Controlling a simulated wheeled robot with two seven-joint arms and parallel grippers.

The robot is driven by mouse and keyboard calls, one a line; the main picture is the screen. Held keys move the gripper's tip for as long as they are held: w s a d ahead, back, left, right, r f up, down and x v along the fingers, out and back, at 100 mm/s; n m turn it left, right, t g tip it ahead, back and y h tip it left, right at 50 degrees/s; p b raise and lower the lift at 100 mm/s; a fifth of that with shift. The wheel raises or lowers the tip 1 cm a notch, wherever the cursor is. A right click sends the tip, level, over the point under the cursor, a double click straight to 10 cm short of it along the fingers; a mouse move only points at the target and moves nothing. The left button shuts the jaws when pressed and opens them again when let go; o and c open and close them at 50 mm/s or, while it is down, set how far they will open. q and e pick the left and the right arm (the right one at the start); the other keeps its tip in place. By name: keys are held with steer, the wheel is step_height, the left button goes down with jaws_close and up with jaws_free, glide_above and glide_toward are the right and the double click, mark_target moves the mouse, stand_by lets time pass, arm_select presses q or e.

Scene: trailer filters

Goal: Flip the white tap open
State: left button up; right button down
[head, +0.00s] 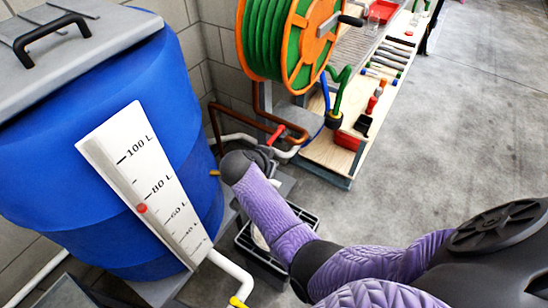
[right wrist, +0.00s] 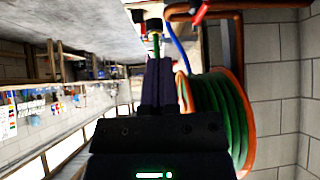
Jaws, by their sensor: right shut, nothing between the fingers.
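White pipe (head: 235,138) runs behind the blue tank, and a red lever (head: 276,134) shows near the copper pipe there. I cannot tell which fitting is the white tap. Another white pipe (head: 232,270) leaves the tank's foot, with a yellow fitting (head: 238,302) at the lower edge. My right arm reaches in from the right, its wrist beside the pipes; it hides part of them and most of my right gripper. In the right wrist view my right gripper (right wrist: 158,62) is shut and empty, with a red handle (right wrist: 200,12) beyond it. My left gripper is out of view.
The blue tank (head: 60,190) with a white level scale (head: 150,185) fills the left. A green hose reel (head: 262,40) stands behind the pipes. A wooden bench (head: 325,155) with tools is to the right. A black crate (head: 245,240) sits below my wrist. Floor at right is clear.

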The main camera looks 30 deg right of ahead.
steer(key=v, duration=0.3)
steer(key=shift+w+a+p, duration=0.1)
steer(key=shift+p, duration=0.3)
